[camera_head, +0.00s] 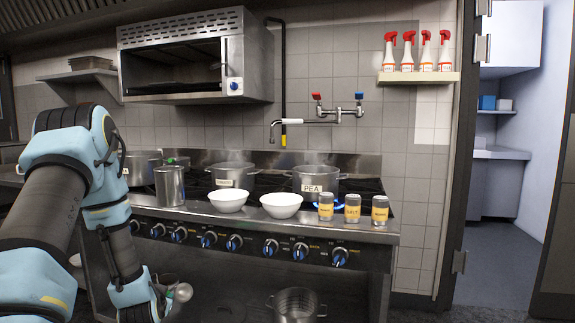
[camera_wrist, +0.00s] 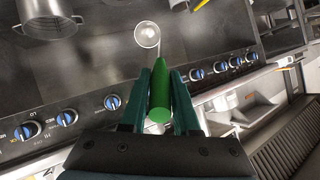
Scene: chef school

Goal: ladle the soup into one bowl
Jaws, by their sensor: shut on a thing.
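My gripper (camera_wrist: 160,90) is shut on the green handle of a ladle (camera_wrist: 160,100), whose round metal cup (camera_wrist: 147,34) points away from me. In the head view my arm hangs at the left; a small round metal piece, probably the ladle cup (camera_head: 182,292), shows low beside its end, and the fingers are hard to make out. Two steaming pots stand on the stove: one labelled PEA (camera_head: 311,182) and one to its left with an unreadable label (camera_head: 229,173). Two white bowls, left (camera_head: 229,201) and right (camera_head: 281,206), stand at the front edge. Their insides look empty.
Three jars (camera_head: 352,209) stand right of the bowls. A steel canister (camera_head: 169,188) with utensils stands left. Knobs (camera_head: 271,249) line the stove front. A faucet (camera_head: 290,123) overhangs the back. A perforated pot (camera_head: 296,305) sits below.

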